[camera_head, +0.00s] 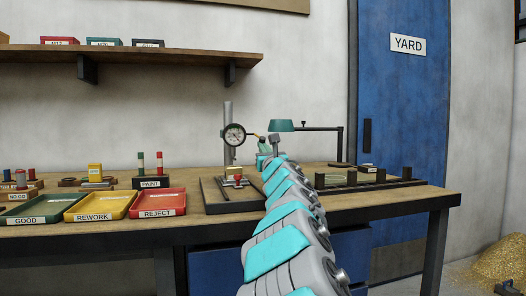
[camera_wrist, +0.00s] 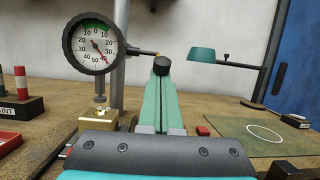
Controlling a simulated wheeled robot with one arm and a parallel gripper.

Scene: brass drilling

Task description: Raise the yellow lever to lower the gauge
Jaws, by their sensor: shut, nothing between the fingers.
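The round dial gauge (camera_head: 234,135) is mounted on an upright post (camera_head: 228,115). It also shows in the wrist view (camera_wrist: 95,43), its needle pointing down and right. The yellow lever (camera_wrist: 143,52) sticks out from the right side of the gauge, and it shows in the head view too (camera_head: 254,134). My gripper (camera_wrist: 161,75) is shut and empty, its fingers just below and right of the lever's outer end. A dark round knob-like piece is at the fingertips; I cannot tell whether it touches the lever. A brass-coloured block (camera_wrist: 102,113) sits below the gauge stem.
Green, yellow and red trays (camera_head: 158,204) stand at the left of the bench (camera_head: 400,203). A teal lamp (camera_head: 281,125) on a dark arm stands right of the gauge. A green mat (camera_wrist: 243,143) lies at the right. A shelf (camera_head: 150,57) hangs above left.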

